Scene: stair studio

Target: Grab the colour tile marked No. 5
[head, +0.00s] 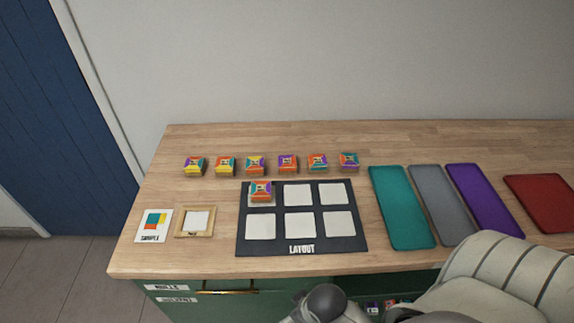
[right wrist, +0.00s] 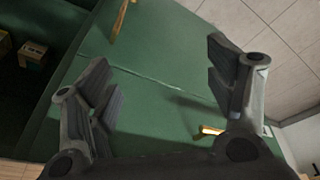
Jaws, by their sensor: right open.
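Several small colour tiles stand in a row at the back of the wooden table. From left, they include a first tile (head: 195,166), a second (head: 225,166), a third (head: 255,166) and, at the right end, a last one (head: 349,161). Another tile (head: 261,191) sits on the upper left cell of the dark layout board (head: 302,244). The marks on the tiles are too small to read, so I cannot tell which is No. 5. My right gripper (right wrist: 158,75) is open and empty in front of a green cabinet face in the right wrist view. My left gripper is not in view.
A sample card (head: 153,226) and a wooden frame (head: 195,221) lie left of the board. Teal (head: 401,207), grey (head: 440,204), purple (head: 483,200) and red (head: 541,203) mats lie to its right. Green cabinet fronts (right wrist: 150,55) with handles and an open shelf are below the table.

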